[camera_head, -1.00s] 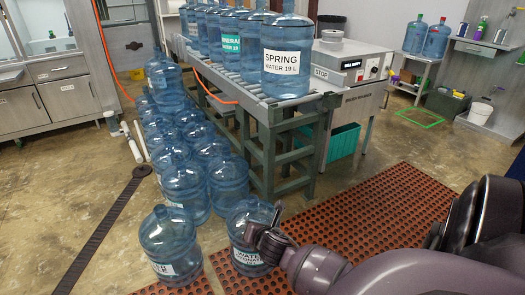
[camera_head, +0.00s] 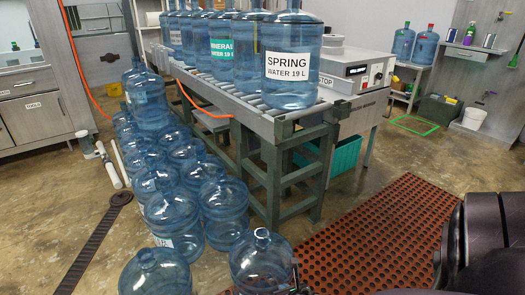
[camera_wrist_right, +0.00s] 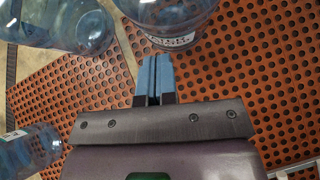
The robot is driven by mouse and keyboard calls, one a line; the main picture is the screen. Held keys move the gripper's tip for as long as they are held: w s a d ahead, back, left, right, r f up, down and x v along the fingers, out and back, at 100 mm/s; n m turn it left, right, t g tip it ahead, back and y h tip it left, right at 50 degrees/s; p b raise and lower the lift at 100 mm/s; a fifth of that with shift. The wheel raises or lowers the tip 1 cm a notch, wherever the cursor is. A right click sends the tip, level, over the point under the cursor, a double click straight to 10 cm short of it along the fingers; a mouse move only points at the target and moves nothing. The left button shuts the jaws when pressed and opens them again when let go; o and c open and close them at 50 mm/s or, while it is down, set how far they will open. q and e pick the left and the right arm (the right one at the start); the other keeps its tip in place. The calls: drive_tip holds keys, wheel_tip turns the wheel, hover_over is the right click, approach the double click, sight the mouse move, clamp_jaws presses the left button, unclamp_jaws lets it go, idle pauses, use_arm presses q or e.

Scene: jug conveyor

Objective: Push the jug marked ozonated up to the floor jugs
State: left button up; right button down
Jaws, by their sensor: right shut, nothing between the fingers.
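The ozonated jug is the blue front-right floor jug (camera_head: 262,262), upright with its label cut off by the frame's bottom edge. It also shows at the top of the right wrist view (camera_wrist_right: 168,14), with part of a white label. My right gripper (camera_wrist_right: 155,78) is shut and empty, its blue fingertips pointing at this jug just short of its label side. I cannot tell whether they touch. In the head view only a dark bit of the gripper (camera_head: 294,278) shows at the jug's right edge. The floor jugs (camera_head: 170,205) stand grouped behind it. My left gripper is out of view.
Another jug (camera_head: 155,272) stands at the front left, beside the ozonated one. A roller conveyor (camera_head: 262,118) with several jugs stands behind, on green legs. A perforated red-brown mat (camera_head: 375,235) covers the floor at right. A dark floor strip (camera_head: 85,250) runs at left.

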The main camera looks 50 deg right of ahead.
sight(274, 282)
wheel_tip(274, 282, down, 4)
drive_tip(key=s+b, duration=0.1)
drive_tip(key=s, duration=0.2)
drive_tip(key=shift+g, duration=0.4)
drive_tip(key=b+x, duration=0.1)
drive_tip(key=x, duration=0.3)
drive_tip(key=b+x, duration=0.2)
drive_tip(key=x, duration=0.2)
drive_tip(key=w+r+b+x, duration=0.1)
drive_tip(key=b+x, duration=0.1)
drive_tip(key=x, duration=0.2)
drive_tip(key=shift+d, duration=0.25)
drive_tip(key=shift+w+d+r, duration=0.15)
drive_tip(key=shift+w+d, duration=0.25)
drive_tip(key=shift+w, duration=0.35)
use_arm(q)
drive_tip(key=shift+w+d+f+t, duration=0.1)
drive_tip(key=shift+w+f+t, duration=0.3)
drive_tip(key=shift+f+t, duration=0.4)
use_arm(e)
drive_tip(key=shift+r, duration=0.1)
drive_tip(key=shift+w, duration=0.1)
